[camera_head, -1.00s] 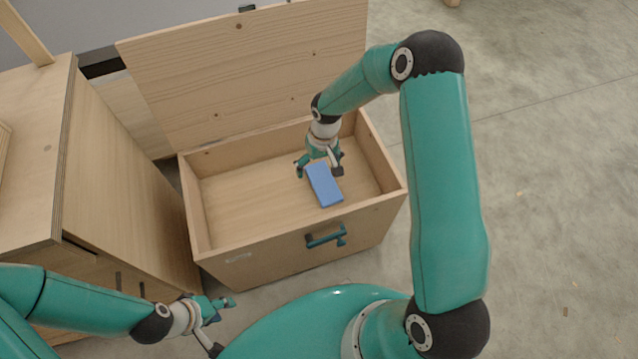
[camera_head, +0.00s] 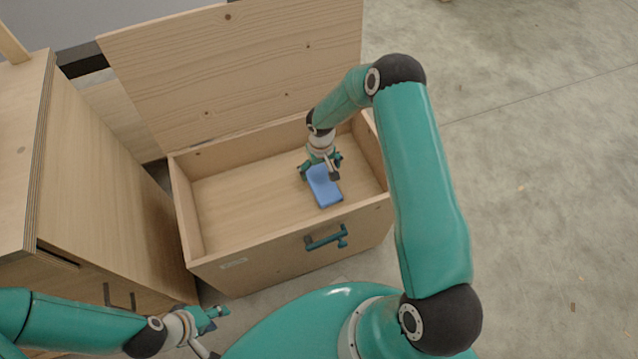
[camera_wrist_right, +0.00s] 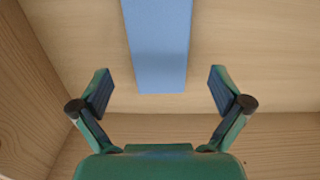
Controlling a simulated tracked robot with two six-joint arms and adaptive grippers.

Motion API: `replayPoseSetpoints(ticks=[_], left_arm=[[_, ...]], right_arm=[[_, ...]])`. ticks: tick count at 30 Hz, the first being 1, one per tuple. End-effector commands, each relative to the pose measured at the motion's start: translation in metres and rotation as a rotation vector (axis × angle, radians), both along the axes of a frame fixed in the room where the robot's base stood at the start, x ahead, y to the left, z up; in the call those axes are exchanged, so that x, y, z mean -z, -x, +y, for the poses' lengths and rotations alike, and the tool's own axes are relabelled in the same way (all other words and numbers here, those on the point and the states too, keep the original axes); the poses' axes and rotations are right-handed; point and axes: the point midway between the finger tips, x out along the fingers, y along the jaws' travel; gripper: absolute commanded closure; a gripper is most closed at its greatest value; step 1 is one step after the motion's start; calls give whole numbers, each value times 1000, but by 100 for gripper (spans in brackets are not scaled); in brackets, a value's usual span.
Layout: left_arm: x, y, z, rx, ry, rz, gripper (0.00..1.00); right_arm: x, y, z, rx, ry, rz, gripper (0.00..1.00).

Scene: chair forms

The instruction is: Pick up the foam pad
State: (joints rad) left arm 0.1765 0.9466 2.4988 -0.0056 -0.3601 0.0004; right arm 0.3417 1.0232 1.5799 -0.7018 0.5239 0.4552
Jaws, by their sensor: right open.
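The foam pad (camera_head: 323,188) is a blue slab lying on the floor of the open wooden chest. It also shows in the right wrist view (camera_wrist_right: 160,45), centred between the fingers. My right gripper (camera_head: 319,172) is inside the chest at the pad's far end. Its fingers are open, one on each side of the pad, with gaps between them and it in the wrist view (camera_wrist_right: 159,90). Their exact height over the chest floor is unclear. My left gripper (camera_head: 213,332) is open and empty in front of the chest, at the lower left.
The chest (camera_head: 215,277) has a raised lid (camera_head: 235,75) at the back and a teal handle (camera_head: 325,238) on its front. Its walls surround the right gripper. A wooden cabinet (camera_head: 105,200) stands close on the left. Open concrete floor (camera_head: 540,200) lies to the right.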

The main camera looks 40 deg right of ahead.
Motion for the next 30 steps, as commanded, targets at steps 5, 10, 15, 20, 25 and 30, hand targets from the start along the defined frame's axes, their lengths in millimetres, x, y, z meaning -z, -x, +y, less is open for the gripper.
replayPoseSetpoints(ticks=[5,10,15,20,25,30], left_arm=[[4,0,0,0,0,0,60],[7,0,0,0,0,0,60],[7,0,0,0,0,0,60],[7,0,0,0,0,0,60],[7,0,0,0,0,0,60],[7,0,0,0,0,0,60]], right_arm=[[21,3,0,0,-1,4,0],[44,4,0,-1,-1,3,0],[52,4,0,1,0,2,0],[51,4,0,0,0,1,0],[51,4,0,0,0,1,27],[51,4,0,-1,0,1,46]])
